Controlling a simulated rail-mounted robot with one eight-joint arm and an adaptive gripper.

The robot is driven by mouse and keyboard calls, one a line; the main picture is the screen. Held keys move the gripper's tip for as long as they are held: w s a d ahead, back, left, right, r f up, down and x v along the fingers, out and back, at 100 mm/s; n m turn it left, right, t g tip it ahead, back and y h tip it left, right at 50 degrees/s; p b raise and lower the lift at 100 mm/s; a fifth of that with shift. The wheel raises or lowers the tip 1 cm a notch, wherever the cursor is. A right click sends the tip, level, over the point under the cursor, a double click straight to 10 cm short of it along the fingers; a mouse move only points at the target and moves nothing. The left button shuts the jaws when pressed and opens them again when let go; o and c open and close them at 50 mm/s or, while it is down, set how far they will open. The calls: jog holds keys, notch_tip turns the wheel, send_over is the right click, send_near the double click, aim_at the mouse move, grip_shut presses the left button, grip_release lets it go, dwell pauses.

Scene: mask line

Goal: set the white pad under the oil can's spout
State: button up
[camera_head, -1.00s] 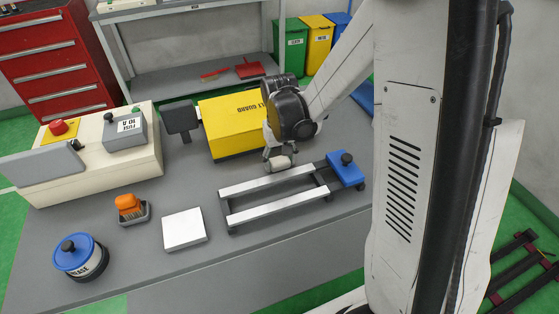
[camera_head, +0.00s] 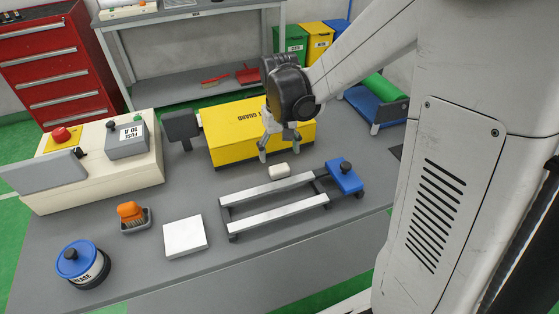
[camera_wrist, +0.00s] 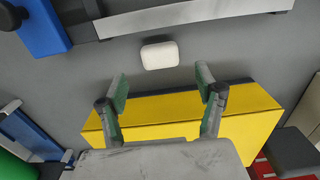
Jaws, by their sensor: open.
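Two white things lie on the grey bench: a small rounded white block (camera_head: 279,170) and a flat white square slab (camera_head: 185,236). I cannot tell which is the white pad. My gripper (camera_head: 279,150) is open and empty above the bench, beside the yellow guard. In the wrist view, my gripper (camera_wrist: 162,84) has its fingers spread, and the small white block (camera_wrist: 159,55) is beyond the fingertips, apart from them. I cannot make out an oil can or spout in any view.
A metal rail frame (camera_head: 277,209) with a blue end block (camera_head: 345,178) lies in front of the small block. The yellow guard box (camera_head: 225,135) stands behind it. A blue-lidded grease tin (camera_head: 82,263) and an orange-topped brush (camera_head: 131,212) are at left.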

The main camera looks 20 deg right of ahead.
aim_at(279, 169)
jog(key=s+a+r+t, duration=0.1)
jog(key=s+r, duration=0.2)
jog(key=r, duration=0.3)
jog(key=s+r+t, duration=0.2)
jog(key=s+r, duration=0.2)
jog(key=r, duration=0.1)
jog(key=s+a+r+t, duration=0.2)
jog(key=s+r+t, duration=0.1)
jog(key=s, duration=0.6)
jog(key=shift+s+t, duration=0.35)
jog(key=shift+t, duration=0.15)
jog(key=shift+s, duration=0.15)
jog(key=shift+c, duration=1.1)
jog(key=c, duration=0.4)
jog(key=shift+r, duration=0.1)
